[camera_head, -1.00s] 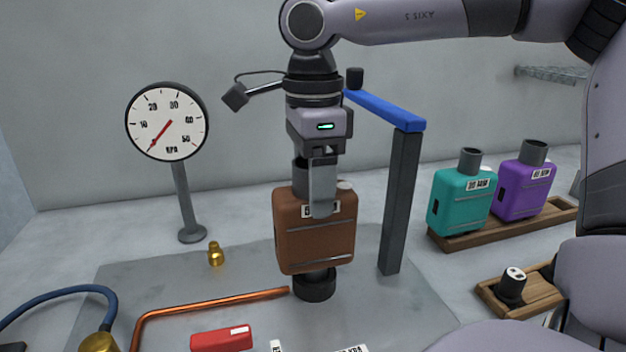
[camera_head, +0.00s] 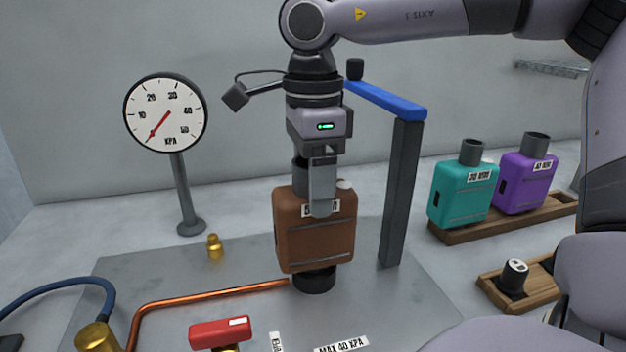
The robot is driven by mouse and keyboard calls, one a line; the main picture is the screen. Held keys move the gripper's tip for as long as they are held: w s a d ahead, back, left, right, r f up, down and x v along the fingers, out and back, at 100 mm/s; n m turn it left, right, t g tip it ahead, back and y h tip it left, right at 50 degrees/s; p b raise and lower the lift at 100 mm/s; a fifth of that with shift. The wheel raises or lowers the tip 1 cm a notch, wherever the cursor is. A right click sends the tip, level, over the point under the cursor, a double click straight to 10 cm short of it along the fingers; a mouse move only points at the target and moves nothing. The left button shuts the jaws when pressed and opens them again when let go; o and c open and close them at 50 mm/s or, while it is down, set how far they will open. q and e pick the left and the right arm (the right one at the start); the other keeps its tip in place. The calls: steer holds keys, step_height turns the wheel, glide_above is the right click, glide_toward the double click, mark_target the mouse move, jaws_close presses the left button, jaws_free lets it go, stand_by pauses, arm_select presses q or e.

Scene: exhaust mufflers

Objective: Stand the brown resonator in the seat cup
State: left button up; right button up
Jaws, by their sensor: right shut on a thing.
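The brown resonator (camera_head: 315,243) is upright in the middle of the head view, with a label on its front partly hidden by a finger. My right gripper (camera_head: 322,195) comes down from above and is shut on the resonator's upper part. The dark seat cup (camera_head: 315,281) is directly below the resonator, at the end of the copper pipe (camera_head: 215,294). The resonator's bottom meets or overlaps the cup's rim; I cannot tell how deep it sits. My left gripper is not in view.
A dark post with a blue arm (camera_head: 390,103) stands close right of the resonator. A pressure gauge (camera_head: 165,113) stands at left, near a brass fitting (camera_head: 214,247). Teal (camera_head: 464,193) and purple (camera_head: 525,182) resonators stand on a wooden rack at right. A red valve handle (camera_head: 220,332) is in front.

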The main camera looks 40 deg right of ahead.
steer(key=o, duration=1.1)
steer(key=shift+c, duration=0.2)
steer(key=shift+f, duration=0.1)
step_height(320, 180, up, 6)
steer(key=shift+r+p, duration=0.15)
steer(key=shift+p, duration=0.45)
steer(key=shift+r, duration=0.55)
